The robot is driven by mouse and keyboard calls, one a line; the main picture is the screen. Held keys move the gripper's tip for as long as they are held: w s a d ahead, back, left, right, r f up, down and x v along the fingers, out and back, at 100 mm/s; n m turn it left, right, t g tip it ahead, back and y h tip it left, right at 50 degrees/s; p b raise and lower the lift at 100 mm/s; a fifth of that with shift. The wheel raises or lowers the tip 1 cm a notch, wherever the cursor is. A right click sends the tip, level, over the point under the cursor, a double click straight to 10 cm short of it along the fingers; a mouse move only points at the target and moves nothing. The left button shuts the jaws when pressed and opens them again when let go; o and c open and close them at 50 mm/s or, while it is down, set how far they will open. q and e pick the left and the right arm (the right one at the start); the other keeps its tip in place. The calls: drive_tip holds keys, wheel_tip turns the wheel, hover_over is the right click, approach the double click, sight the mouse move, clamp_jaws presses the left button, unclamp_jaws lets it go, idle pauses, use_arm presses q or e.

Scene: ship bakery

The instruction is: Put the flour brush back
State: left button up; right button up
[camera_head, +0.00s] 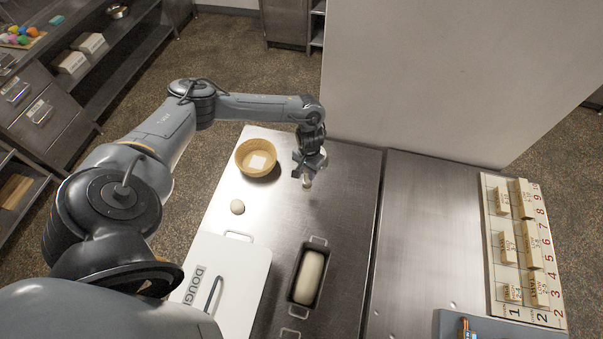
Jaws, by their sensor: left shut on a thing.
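My left gripper (308,172) points down over the steel worktop, to the right of the wicker basket. It is shut on a small pale tan thing (307,183), which looks like the flour brush. Most of this thing is hidden by the fingers, and only its lower end shows, apparently above the worktop. My right gripper is not in view.
The basket (242,157) holds a white card. A dough ball (237,207), a lidded dough box (256,275) and a loaf tin (319,241) with dough share the worktop (345,200). A numbered board (492,225) with wooden blocks stands right. The middle right steel is clear.

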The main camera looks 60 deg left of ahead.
use_arm(q)
drive_tip(key=a+f, duration=0.3)
drive_tip(key=f, duration=0.3)
drive_tip(key=shift+s, duration=0.3)
drive_tip(key=shift+f, duration=0.1)
drive_tip(key=o, duration=1)
drive_tip(key=shift+o, duration=0.2)
